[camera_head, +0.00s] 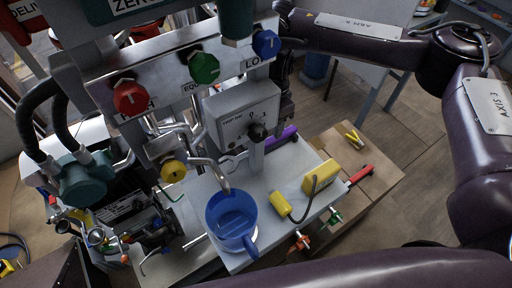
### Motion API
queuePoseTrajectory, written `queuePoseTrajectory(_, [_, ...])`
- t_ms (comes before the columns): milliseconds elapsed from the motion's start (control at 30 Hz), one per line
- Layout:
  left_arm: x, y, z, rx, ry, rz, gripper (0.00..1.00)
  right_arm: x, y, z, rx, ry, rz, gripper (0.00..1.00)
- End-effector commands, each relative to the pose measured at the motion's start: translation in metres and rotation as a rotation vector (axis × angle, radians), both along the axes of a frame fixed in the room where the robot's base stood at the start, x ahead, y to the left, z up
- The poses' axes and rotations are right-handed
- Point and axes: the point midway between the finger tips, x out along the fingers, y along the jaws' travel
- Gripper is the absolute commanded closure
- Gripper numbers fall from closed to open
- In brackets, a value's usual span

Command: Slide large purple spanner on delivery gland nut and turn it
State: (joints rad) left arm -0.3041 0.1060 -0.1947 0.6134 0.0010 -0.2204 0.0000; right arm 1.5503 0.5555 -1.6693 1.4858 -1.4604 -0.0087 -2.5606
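A purple bar-like thing (282,137), likely the large purple spanner, shows at the back edge of the grey bench top, behind the grey switch box. Its ends are partly hidden, so I cannot see its jaw. My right arm reaches in from the right and bends down behind the panel. Its dark wrist end (286,98) is just above the purple thing; the fingertips are hidden, so I cannot tell whether they hold it. A sign reading "DELIV" (26,9) is cut off at top left. I cannot make out the delivery gland nut. My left gripper is not in view.
A panel carries red (130,97), green (204,67) and blue (266,43) knobs. Pipes and fittings fill the left.

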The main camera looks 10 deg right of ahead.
Motion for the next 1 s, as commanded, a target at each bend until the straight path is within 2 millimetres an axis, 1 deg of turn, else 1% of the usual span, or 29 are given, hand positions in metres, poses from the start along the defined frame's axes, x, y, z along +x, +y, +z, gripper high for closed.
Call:
queuePoseTrajectory(33, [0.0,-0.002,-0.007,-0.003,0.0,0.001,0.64,0.0,0.0,-0.007,-0.002,0.002,0.001,0.5])
queuePoseTrajectory(133, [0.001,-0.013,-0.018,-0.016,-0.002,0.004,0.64,0.0,0.0,-0.019,-0.002,0.002,0.0,0.5])
queuePoseTrajectory(200, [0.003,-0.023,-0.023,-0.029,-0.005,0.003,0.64,0.0,0.0,-0.025,0.0,0.001,0.0,0.5])
queuePoseTrajectory(300, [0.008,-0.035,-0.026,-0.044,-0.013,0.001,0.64,0.001,0.0,-0.029,0.0,0.0,-0.001,0.5])
queuePoseTrajectory(367, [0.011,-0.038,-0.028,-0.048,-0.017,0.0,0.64,0.001,0.001,-0.031,0.0,0.0,-0.001,0.5])
queuePoseTrajectory(467, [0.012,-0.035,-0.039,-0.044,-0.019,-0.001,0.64,0.003,0.001,-0.042,0.0,0.0,-0.001,0.5])
queuePoseTrajectory(600, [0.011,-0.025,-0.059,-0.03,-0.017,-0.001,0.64,0.006,0.003,-0.062,0.0,0.0,-0.002,0.5])
queuePoseTrajectory(700, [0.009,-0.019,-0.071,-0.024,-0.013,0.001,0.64,0.006,0.002,-0.075,0.0,0.001,-0.003,0.5])
queuePoseTrajectory(800, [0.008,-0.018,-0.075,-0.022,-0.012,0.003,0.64,0.006,0.002,-0.079,0.0,0.001,-0.003,0.5])
queuePoseTrajectory(1000, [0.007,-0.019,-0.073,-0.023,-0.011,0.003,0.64,0.006,0.002,-0.077,0.0,0.001,-0.003,0.5])
